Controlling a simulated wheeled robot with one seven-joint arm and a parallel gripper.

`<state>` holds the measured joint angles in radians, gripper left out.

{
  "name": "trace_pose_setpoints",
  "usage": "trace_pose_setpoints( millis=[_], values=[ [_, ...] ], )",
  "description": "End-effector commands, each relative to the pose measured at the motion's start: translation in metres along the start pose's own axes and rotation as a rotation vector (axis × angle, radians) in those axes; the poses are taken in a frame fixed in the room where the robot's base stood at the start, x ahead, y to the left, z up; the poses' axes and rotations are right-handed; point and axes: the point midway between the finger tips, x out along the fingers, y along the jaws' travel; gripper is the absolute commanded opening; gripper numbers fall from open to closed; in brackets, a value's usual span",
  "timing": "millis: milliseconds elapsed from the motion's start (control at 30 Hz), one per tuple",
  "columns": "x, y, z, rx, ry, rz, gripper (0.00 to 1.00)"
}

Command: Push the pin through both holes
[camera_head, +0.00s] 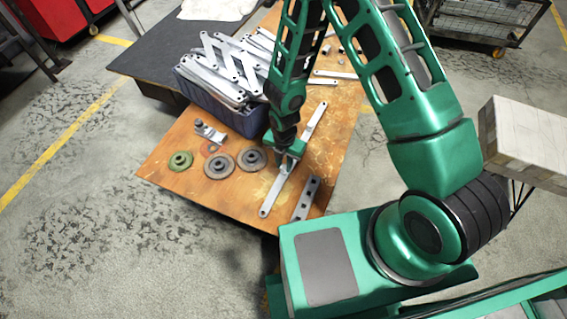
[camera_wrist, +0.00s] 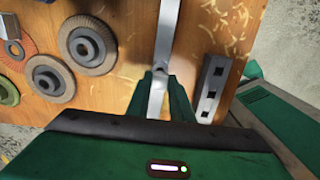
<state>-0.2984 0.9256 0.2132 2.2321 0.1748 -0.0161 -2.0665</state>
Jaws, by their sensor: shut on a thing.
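Two flat galvanized bars lie nearly in line on the wooden table. The upper bar (camera_head: 315,122) runs away from my gripper and the lower bar (camera_head: 271,198) runs toward the near edge; a hole shows at its near end. Their ends seem to meet under my gripper (camera_head: 287,160), where the two holes are hidden. In the wrist view, my gripper (camera_wrist: 159,84) is shut over the bars on a small metal piece, seemingly the pin, mostly hidden between the fingertips. I cannot tell how deep it sits. The upper bar also shows in the wrist view (camera_wrist: 166,35).
A metal block with square holes (camera_head: 306,198) lies close right of the bars. Round discs (camera_head: 219,165) and a small clamp (camera_head: 209,132) lie to the left. A blue crate (camera_head: 222,104) heaped with brackets stands behind. Wood right of the upper bar is mostly clear.

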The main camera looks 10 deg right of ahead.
Motion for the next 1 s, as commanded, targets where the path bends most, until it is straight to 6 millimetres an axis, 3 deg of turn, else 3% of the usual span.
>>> trace_pose_setpoints(
  millis=[1000],
  values=[
    [0.021, -0.001, 0.0, 0.002, 0.001, 0.0, 0.0]
  ],
)
